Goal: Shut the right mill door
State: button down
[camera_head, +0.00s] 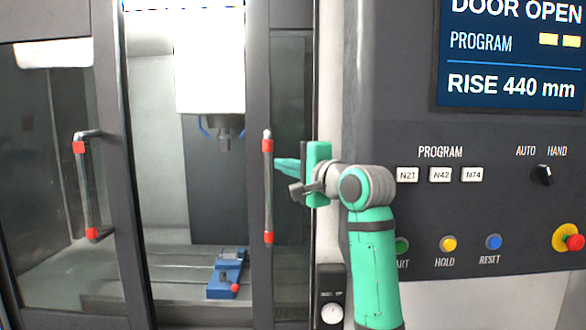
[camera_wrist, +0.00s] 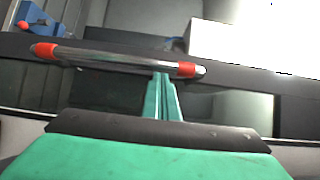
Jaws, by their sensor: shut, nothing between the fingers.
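The right mill door (camera_head: 257,85) is a dark-framed sliding door with a dark glass pane. It stands apart from the left door (camera_head: 110,120), with an open gap between them. Its upright metal handle (camera_head: 268,190) has red ends; in the wrist view the handle (camera_wrist: 120,58) lies across the picture. My gripper (camera_head: 280,167) is shut and empty, just right of the handle in the head view. In the wrist view my closed fingertips (camera_wrist: 161,78) reach the handle bar near one red end. I cannot tell whether they touch it.
The left door has its own red-ended handle (camera_head: 84,190). Inside the mill are a white spindle head (camera_head: 210,60) and a blue vise (camera_head: 227,272). A control panel (camera_head: 475,190) stands at the right, its screen (camera_head: 512,50) reading "DOOR OPEN".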

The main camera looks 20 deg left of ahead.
jog(key=shift+w+a, duration=0.2)
jog(key=shift+w, duration=0.05)
